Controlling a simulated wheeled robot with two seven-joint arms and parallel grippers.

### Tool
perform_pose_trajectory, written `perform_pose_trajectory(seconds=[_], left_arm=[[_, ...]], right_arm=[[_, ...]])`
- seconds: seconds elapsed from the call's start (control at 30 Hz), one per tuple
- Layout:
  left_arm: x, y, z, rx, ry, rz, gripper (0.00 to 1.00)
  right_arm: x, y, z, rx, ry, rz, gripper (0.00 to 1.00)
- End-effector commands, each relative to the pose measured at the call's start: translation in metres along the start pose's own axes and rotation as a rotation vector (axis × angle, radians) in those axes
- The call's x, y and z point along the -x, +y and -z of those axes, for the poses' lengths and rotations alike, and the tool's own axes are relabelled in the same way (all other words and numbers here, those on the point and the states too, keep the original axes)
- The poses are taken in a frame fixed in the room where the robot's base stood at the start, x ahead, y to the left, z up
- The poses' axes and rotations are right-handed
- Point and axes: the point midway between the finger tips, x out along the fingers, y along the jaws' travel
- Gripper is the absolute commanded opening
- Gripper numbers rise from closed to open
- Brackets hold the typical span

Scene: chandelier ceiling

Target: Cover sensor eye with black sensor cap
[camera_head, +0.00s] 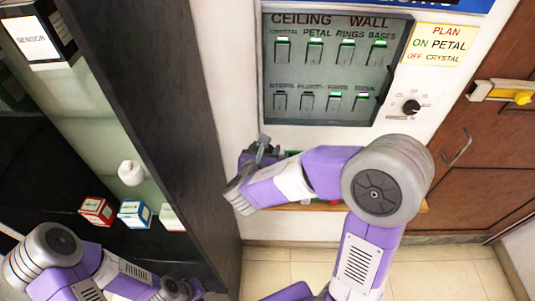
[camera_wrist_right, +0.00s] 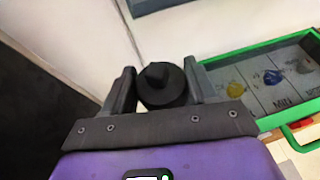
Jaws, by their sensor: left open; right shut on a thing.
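My right gripper (camera_wrist_right: 160,82) is shut on a round black cap (camera_wrist_right: 162,86) with a raised knob, held between its two fingers in the right wrist view. In the head view my right gripper (camera_head: 264,150) is beside the wall, below the grey switch panel; the cap is not clear there. My left gripper (camera_head: 178,290) is at the bottom edge, low by the dark shelf, partly cut off, open. A box labelled SENSOR (camera_head: 33,38) stands at the upper left. I cannot make out a sensor eye in either view.
The switch panel (camera_head: 335,70) has several switches, some lit green; a knob (camera_head: 411,107) is beside it. A dark upright board (camera_head: 150,110) divides shelf from wall. Small boxes (camera_head: 135,213) and a white bulb-like object (camera_head: 131,173) are on the shelf. A green-rimmed tray (camera_wrist_right: 252,51) is right.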

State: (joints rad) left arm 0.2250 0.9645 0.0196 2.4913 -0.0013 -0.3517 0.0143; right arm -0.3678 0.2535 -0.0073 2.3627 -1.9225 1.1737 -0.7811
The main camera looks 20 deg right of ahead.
Motion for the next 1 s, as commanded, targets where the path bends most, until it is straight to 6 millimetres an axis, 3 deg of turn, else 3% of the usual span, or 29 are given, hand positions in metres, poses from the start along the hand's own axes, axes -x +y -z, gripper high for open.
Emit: perform_pose_trajectory(seconds=[0.07,0.37,0.8,1.0], left_arm=[[-0.011,-0.004,0.001,0.000,0.000,0.000,0.43],[-0.020,-0.007,0.001,0.000,0.001,0.000,0.43],[-0.054,-0.020,0.003,0.000,0.001,0.000,0.43],[-0.059,-0.022,0.003,0.000,0.001,0.000,0.43]], right_arm=[[-0.001,-0.005,0.003,-0.025,-0.001,0.055,0.29],[-0.001,-0.012,0.008,-0.044,0.000,0.110,0.29],[-0.018,-0.012,0.048,-0.044,0.000,0.109,0.29],[-0.020,-0.012,0.054,-0.045,-0.001,0.108,0.29]])
